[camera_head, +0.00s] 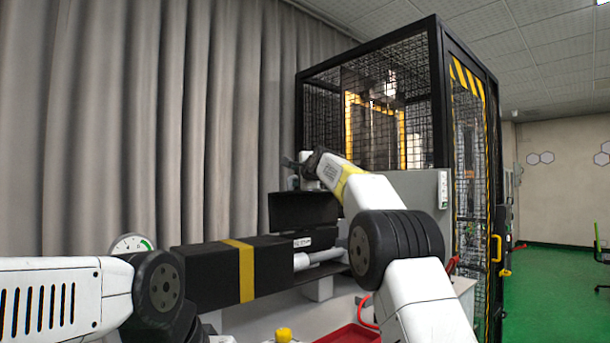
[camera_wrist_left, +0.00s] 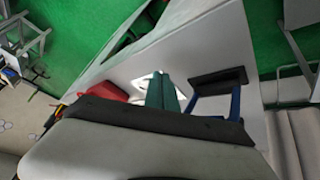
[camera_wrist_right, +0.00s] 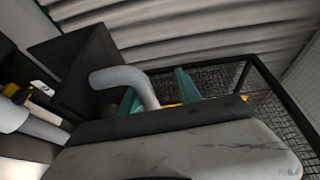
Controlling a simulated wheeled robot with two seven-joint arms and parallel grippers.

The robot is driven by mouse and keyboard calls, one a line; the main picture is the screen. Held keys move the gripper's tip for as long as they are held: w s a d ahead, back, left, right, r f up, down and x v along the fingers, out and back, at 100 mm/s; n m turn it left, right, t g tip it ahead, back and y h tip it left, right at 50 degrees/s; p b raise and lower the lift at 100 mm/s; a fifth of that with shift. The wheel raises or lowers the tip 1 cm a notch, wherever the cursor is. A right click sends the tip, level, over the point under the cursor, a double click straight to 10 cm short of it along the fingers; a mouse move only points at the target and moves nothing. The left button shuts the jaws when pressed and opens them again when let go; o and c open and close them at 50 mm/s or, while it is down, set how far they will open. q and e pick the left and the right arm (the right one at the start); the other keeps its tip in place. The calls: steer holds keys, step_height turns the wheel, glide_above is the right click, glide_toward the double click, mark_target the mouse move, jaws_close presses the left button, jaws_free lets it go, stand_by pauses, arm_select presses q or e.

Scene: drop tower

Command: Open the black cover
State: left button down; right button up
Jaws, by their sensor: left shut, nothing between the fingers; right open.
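A black cover (camera_head: 305,208), a dark box-like panel, stands on the machine by the mesh cage in the head view. In the right wrist view, the dark cover (camera_wrist_right: 88,68) is at upper left, with a grey curved handle (camera_wrist_right: 128,78) beside it. My right gripper (camera_head: 310,162) reaches above the cover. Its teal fingers (camera_wrist_right: 158,92) are apart, with the handle's bend at the gap; contact cannot be told. My left gripper's teal fingers (camera_wrist_left: 164,95) are together and empty in the left wrist view; they are outside the head view.
A black beam with a yellow band (camera_head: 240,272) lies in front of the cover, with a grey cylinder (camera_head: 320,257) at its right end. The black mesh cage (camera_head: 400,110) stands behind. A red tray (camera_head: 350,334) is at the bottom. Grey curtains (camera_head: 150,120) hang at left.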

steer(key=shift+r+v, duration=0.2)
steer(key=shift+v, duration=1.3)
steer(key=shift+r+v, duration=0.15)
steer(key=shift+v, duration=1.35)
steer(key=shift+a, duration=0.2)
steer(key=shift+s+a+r, duration=0.1)
steer(key=shift+s+r, duration=0.1)
steer(key=shift+r, duration=0.3)
steer(key=shift+s+a+r, duration=0.1)
steer(key=shift+s+r, duration=0.05)
steer(key=shift+r, duration=0.35)
steer(key=shift+s+r, duration=0.45)
steer(key=shift+r, duration=0.1)
steer(key=shift+a+r, duration=0.15)
steer(key=shift+r, duration=0.15)
steer(key=shift+s+a+r, duration=0.15)
steer(key=shift+s+r, duration=0.15)
steer(key=shift+r, duration=0.35)
steer(key=shift+s+a+r, duration=0.1)
steer(key=shift+s+r, duration=0.2)
steer(key=shift+r, duration=0.3)
steer(key=shift+s+a+r, duration=0.15)
steer(key=shift+s+r, duration=0.1)
steer(key=shift+r, duration=0.4)
